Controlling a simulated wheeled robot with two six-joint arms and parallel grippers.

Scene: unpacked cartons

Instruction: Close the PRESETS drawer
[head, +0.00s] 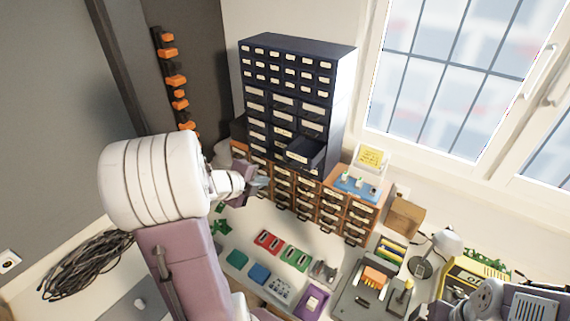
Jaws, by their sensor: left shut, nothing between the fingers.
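The dark blue drawer cabinet (345,88) stands against the back wall with rows of small labelled drawers. One drawer (300,159), low on its right side, is pulled out; the others look shut. Its label is too small to read, so I cannot confirm that it says PRESETS. My left gripper (260,183) is shut and empty. In the picture it is below and left of the open drawer, in front of the wooden drawers, and appears apart from the open drawer. My right gripper is not in view.
Wooden drawer units (329,206) stand below and beside the cabinet. A blue tray (350,185) with small parts and a yellow note (371,157) sit on top. Circuit boards, a lamp (447,241) and tools crowd the bench. A window is at right.

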